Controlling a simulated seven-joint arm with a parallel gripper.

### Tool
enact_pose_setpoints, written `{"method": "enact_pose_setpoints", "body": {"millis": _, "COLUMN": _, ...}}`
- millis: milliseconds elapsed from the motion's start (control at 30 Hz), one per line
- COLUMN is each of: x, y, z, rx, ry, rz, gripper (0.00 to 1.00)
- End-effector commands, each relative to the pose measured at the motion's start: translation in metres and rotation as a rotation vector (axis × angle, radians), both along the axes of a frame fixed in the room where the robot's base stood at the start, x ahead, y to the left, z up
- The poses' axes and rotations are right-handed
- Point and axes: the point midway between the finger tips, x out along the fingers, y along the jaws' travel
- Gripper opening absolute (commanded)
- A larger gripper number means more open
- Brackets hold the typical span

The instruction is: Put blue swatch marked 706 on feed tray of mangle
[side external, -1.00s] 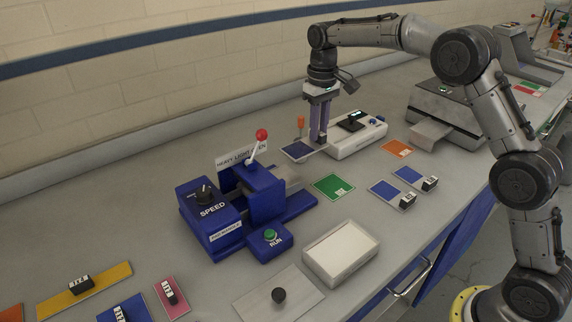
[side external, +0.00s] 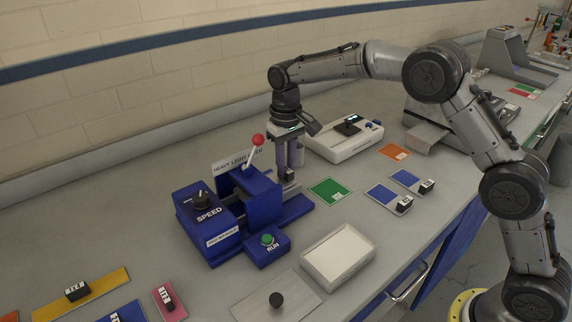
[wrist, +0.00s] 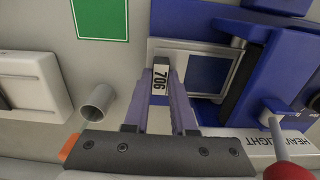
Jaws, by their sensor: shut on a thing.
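My gripper (side external: 289,181) is shut on the black block handle, whose white label reads 706 in the wrist view (wrist: 161,77). The blue swatch (wrist: 207,73) extends from that handle toward the rollers of the blue mangle (side external: 252,190). The swatch is over the feed side of the mangle, where the pale feed tray (wrist: 190,44) shows around it in the wrist view. I cannot tell whether the swatch touches the tray or is slightly above it. In the side view the fingers and the mangle hide most of the swatch.
A red-knobbed lever (side external: 257,140) rises from the mangle close to my gripper. A green swatch (side external: 330,191) and two blue swatches (side external: 381,197) lie to the right. A white tray (side external: 338,256) stands in front. A white device (side external: 343,139) is behind. A small grey cup (wrist: 98,103) is near my fingers.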

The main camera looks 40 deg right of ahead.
Motion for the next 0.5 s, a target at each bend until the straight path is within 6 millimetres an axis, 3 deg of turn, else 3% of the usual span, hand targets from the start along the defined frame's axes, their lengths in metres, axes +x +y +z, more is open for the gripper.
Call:
{"method": "enact_pose_setpoints", "body": {"millis": 167, "x": 0.0001, "y": -0.0003, "z": -0.0022, "rx": 0.0, "ry": 0.0, "rz": 0.0, "gripper": 0.0}}
{"method": "enact_pose_setpoints", "body": {"millis": 200, "x": 0.0001, "y": -0.0003, "z": -0.0029, "rx": 0.0, "ry": 0.0, "rz": 0.0, "gripper": 0.26}}
{"method": "enact_pose_setpoints", "body": {"millis": 333, "x": 0.0001, "y": -0.0004, "z": -0.0026, "rx": 0.0, "ry": 0.0, "rz": 0.0, "gripper": 0.49}}
{"method": "enact_pose_setpoints", "body": {"millis": 367, "x": 0.0, "y": -0.0004, "z": -0.0026, "rx": 0.0, "ry": 0.0, "rz": 0.0, "gripper": 0.54}}
{"method": "enact_pose_setpoints", "body": {"millis": 500, "x": 0.0, "y": -0.0004, "z": -0.0025, "rx": 0.0, "ry": 0.0, "rz": 0.0, "gripper": 0.54}}
